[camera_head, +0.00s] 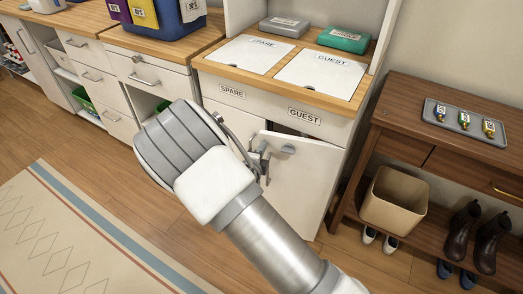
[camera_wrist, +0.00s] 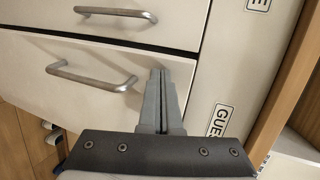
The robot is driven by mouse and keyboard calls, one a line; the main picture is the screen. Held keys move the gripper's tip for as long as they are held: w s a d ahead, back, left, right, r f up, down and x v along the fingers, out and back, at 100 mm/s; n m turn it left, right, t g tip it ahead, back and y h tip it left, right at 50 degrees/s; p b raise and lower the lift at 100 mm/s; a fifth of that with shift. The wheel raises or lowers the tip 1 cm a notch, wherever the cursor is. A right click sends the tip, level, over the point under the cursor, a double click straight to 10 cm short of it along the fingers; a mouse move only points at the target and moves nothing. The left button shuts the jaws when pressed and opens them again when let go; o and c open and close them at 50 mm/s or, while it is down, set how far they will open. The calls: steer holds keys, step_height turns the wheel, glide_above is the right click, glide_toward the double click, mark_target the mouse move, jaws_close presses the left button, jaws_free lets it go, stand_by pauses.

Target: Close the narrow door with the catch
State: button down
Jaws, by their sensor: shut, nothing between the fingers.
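The narrow door (camera_head: 305,180) is the white door under the GUEST label, and it stands ajar with a dark gap along its top. In the wrist view the door (camera_wrist: 50,105) carries a metal bar handle (camera_wrist: 90,78). My gripper (camera_head: 263,162) is shut and empty, by the door's upper left part. In the wrist view my gripper's fingertips (camera_wrist: 160,73) are just beyond the handle's end; contact cannot be told.
The GUEST label (camera_head: 304,115) and SPARE label (camera_head: 232,90) are on the cabinet front. A side table (camera_head: 455,100) with a tray (camera_head: 438,108) stands at right, with a beige bin (camera_head: 393,203) and shoes (camera_head: 461,222) below. A rug (camera_head: 75,235) lies on the left floor.

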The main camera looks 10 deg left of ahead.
mark_target(267, 134)
steer(key=shift+w, duration=0.1)
steer(key=b+x, duration=0.2)
steer(key=x, duration=0.1)
steer(key=r+b+x, duration=0.1)
steer(key=b+x, duration=0.1)
steer(key=shift+w+a, duration=0.1)
steer(key=shift+w, duration=0.5)
steer(key=shift+w+r, duration=0.3)
steer(key=shift+r, duration=0.15)
